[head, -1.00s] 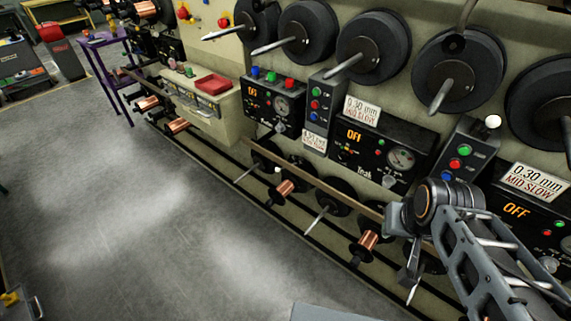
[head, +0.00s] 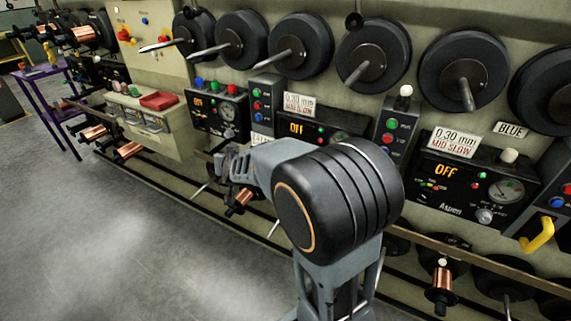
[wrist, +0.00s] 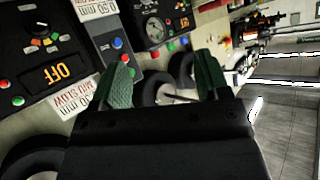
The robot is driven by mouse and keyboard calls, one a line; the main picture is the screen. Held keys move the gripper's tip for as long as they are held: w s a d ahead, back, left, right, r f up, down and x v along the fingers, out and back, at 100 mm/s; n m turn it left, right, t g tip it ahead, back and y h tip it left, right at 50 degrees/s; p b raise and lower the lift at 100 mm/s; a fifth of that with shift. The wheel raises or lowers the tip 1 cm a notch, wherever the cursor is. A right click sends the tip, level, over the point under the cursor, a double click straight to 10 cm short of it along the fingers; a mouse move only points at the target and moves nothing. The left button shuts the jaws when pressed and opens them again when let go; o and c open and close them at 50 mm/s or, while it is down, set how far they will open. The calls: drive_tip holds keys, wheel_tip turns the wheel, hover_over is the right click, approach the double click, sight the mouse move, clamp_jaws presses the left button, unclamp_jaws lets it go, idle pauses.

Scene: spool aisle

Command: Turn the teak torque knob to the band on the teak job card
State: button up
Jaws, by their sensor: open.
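The teak panel (head: 331,127) is in the middle of the row in the head view, with its display reading OFF. My arm covers its lower part, and the teak torque knob is hidden there. The white teak job card (head: 299,105) stands above it and seems to read 0.30 mm, MID SLOW. In the wrist view my gripper (wrist: 161,70) is open and empty, its green fingers apart. There a dark panel (wrist: 50,48) showing OFF appears upside down left of the fingers, with a MID SLOW card. I cannot read its name. In the head view, my gripper is mostly hidden behind my arm.
The Aspen panel (head: 468,184), reading OFF, stands to the right with its card (head: 453,142). Another panel (head: 216,111) is to the left. Button boxes (head: 394,127) stand between panels. Black spools (head: 374,53) project above. A rail and copper spools (head: 441,287) lie below. The floor left is clear.

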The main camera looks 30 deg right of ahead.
drive_tip(key=w+d+f+m+g+h+b, duration=0.1)
drive_tip(key=d+f+m+g+h+b, duration=0.2)
drive_tip(key=d+f+h, duration=0.45)
drive_tip(key=w+d+f+m+g+h+b, duration=0.1)
drive_tip(key=w+d+f+m+h+b, duration=0.1)
drive_tip(key=d+f+m+h, duration=0.35)
drive_tip(key=w+d, duration=0.3)
drive_tip(key=d, duration=0.4)
drive_tip(key=w+d+f+n, duration=0.1)
drive_tip(key=w+d, duration=0.2)
drive_tip(key=d, duration=0.4)
drive_tip(key=shift+f+h, duration=0.3)
drive_tip(key=c, duration=0.9)
drive_tip(key=shift+f, duration=0.1)
